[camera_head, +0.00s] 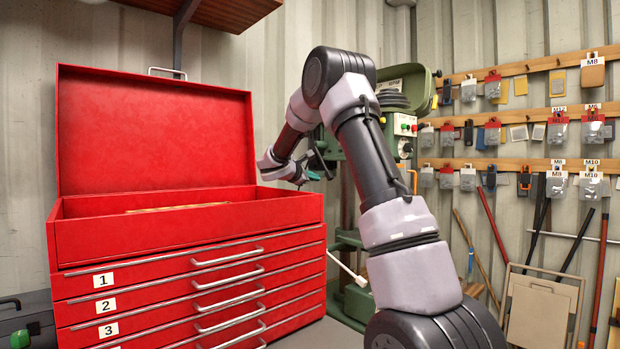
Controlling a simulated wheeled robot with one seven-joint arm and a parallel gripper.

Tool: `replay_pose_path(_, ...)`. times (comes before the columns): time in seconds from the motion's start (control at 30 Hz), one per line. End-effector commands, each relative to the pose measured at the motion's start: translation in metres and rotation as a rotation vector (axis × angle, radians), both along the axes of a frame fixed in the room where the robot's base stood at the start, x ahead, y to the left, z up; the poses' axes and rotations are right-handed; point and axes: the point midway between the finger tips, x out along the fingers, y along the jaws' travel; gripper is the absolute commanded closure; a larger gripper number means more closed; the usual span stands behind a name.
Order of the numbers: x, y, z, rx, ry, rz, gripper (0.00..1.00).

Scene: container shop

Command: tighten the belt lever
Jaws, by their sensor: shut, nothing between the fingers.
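The green drill press (423,88) stands behind my arm, right of the red tool chest. A panel with a green and a red button (405,126) shows on its front. My arm covers much of its head and column. I cannot make out the belt lever; it may be hidden behind my arm. My gripper (313,173) is shut and empty, small in view, at the left side of the drill press and above the chest's right end. I cannot tell if it touches anything.
The red tool chest (190,230) has its lid (150,130) up and stands close below my gripper. A wooden shelf (215,10) hangs above. Racks (540,65) of hanging packets line the right wall. Long-handled tools and a folded chair (540,310) lean below them.

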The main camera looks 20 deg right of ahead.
Motion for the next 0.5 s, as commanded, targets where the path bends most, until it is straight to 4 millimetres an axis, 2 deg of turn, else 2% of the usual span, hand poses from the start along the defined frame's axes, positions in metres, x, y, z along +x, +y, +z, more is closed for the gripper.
replay_pose_path(0.03, 0.005, -0.009, -0.002, 0.0, 0.0, -0.004, 1.0)
replay_pose_path(0.2, 0.021, -0.029, -0.007, 0.001, 0.0, -0.002, 1.0)
replay_pose_path(0.5, 0.03, -0.041, -0.01, 0.001, -0.001, 0.001, 1.0)
